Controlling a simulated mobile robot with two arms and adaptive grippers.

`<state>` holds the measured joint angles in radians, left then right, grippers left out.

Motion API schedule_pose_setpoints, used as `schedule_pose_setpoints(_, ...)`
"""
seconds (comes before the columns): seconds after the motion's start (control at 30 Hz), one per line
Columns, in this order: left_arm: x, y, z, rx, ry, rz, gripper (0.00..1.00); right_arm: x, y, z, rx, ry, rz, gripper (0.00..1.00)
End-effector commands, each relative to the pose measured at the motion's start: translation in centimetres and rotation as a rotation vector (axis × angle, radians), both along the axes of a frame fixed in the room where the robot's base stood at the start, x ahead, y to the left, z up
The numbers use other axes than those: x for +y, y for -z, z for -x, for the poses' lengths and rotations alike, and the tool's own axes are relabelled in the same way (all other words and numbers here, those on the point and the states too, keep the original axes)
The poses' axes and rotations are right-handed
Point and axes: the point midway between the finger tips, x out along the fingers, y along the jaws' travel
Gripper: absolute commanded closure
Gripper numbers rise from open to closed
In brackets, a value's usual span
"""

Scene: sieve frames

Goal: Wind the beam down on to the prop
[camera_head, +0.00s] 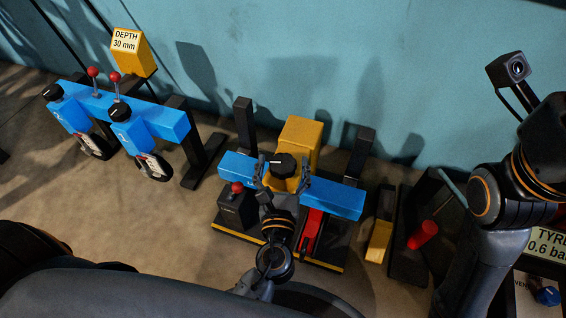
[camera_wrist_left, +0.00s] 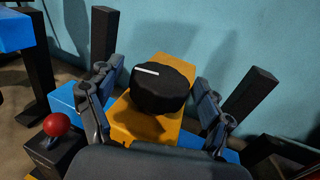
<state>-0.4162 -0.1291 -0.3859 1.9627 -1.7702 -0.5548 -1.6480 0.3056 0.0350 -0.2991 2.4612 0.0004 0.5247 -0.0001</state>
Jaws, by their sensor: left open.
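The blue beam (camera_head: 336,196) lies across the middle stand in the head view, between black posts. A yellow housing (camera_head: 301,140) stands at its middle with a black knob (camera_head: 283,160) on it; the knob's white mark shows in the left wrist view (camera_wrist_left: 160,90). My left gripper (camera_head: 283,182) is open, its fingers on either side of the knob; I cannot tell whether they touch it. A red piece (camera_head: 311,230), possibly the prop, stands on the base below the beam; any gap between them is unclear. My right arm shows at right, its gripper out of view.
A black box with a red-ball lever (camera_head: 236,188) stands left of my gripper. Another blue beam (camera_head: 173,120) with dials and levers stands further left, near a yellow depth sign (camera_head: 127,42). A black tray (camera_head: 407,260) with a red cylinder (camera_head: 423,235) lies at right.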

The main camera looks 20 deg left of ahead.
Motion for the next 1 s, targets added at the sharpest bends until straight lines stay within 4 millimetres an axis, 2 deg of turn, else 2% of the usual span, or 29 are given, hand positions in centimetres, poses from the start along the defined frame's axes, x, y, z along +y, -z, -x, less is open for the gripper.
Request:
schedule_pose_setpoints(0.17,-0.5,0.2,2.0,0.004,0.002,-0.001,0.20,0.0,0.0,0.1,-0.002,0.000,0.000,1.00)
schedule_pose_setpoints(0.4,-1.8,0.1,7.0,0.005,0.003,-0.002,0.20,0.0,0.0,0.1,-0.003,0.000,0.002,1.00)
schedule_pose_setpoints(0.6,-2.7,0.1,10.2,0.003,0.002,-0.001,0.20,0.0,0.0,0.1,-0.003,0.000,0.002,1.00)
schedule_pose_setpoints(0.77,-3.0,0.1,11.3,0.001,0.002,0.000,0.20,0.0,0.0,0.1,-0.003,0.000,0.002,1.00)
schedule_pose_setpoints(1.0,-3.0,0.0,11.5,0.000,0.000,0.000,0.20,0.0,0.0,0.1,-0.003,0.000,0.002,1.00)
